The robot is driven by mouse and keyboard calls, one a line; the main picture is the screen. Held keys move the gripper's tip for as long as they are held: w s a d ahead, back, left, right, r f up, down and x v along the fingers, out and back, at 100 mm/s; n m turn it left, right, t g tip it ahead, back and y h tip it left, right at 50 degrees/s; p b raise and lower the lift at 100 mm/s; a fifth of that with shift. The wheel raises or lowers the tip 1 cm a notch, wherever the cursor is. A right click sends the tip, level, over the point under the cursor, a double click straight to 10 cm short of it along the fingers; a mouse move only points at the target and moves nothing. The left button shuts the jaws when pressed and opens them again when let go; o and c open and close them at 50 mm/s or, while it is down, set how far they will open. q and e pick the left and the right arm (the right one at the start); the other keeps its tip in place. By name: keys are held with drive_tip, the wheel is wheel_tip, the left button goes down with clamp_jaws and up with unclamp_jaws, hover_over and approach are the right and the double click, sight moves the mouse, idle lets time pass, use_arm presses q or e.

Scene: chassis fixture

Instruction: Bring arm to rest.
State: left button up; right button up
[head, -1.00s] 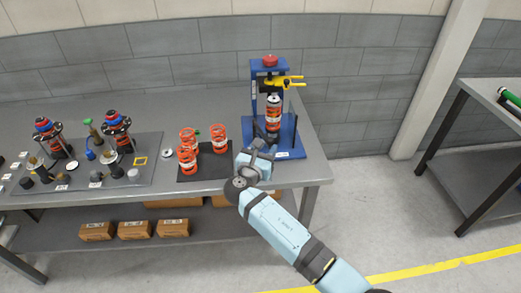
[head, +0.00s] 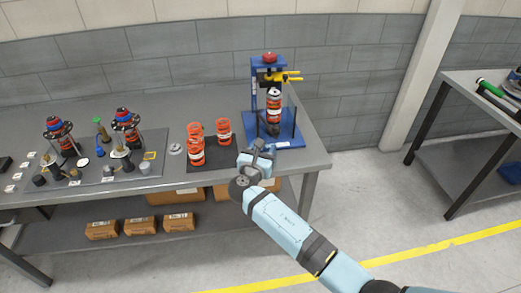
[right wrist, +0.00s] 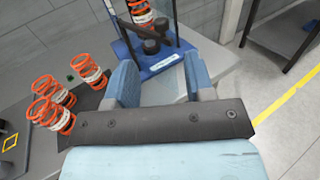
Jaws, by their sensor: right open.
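My right arm reaches in from the lower right of the head view. Its gripper (head: 258,150) is over the front edge of the workbench (head: 313,165), in front of the blue press fixture (head: 290,140). In the right wrist view the gripper's two blue fingers (right wrist: 163,88) stand wide apart with nothing between them. The press holds an orange coil spring (head: 273,108) upright under its yellow clamp (head: 281,76). The fingers are apart from the press and the spring. My left gripper does not show.
Several orange springs (head: 196,150) stand on a dark mat left of the gripper. A parts mat (head: 150,170) with assembled struts lies further left. Cardboard boxes (head: 140,226) are on the lower shelf. A second table (head: 458,78) stands at the right, with open floor between.

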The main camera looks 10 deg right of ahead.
drive_tip(key=shift+s+a, duration=0.1)
drive_tip(key=shift+s, duration=0.1)
idle(0.5)
drive_tip(key=s+d+f+m+g+y, duration=0.2)
drive_tip(key=s+f+m+g+y, duration=0.2)
drive_tip(key=s+f+m+y, duration=0.85)
drive_tip(key=s+d+f+m, duration=0.2)
drive_tip(key=s+m, duration=0.5)
drive_tip(key=s, duration=0.5)
drive_tip(key=s+d+f+m, duration=0.2)
drive_tip(key=s+m, duration=0.5)
drive_tip(key=s, duration=0.6)
drive_tip(key=shift+s+d+f, duration=0.2)
drive_tip(key=shift+d+f, duration=0.05)
drive_tip(key=shift+f, duration=0.4)
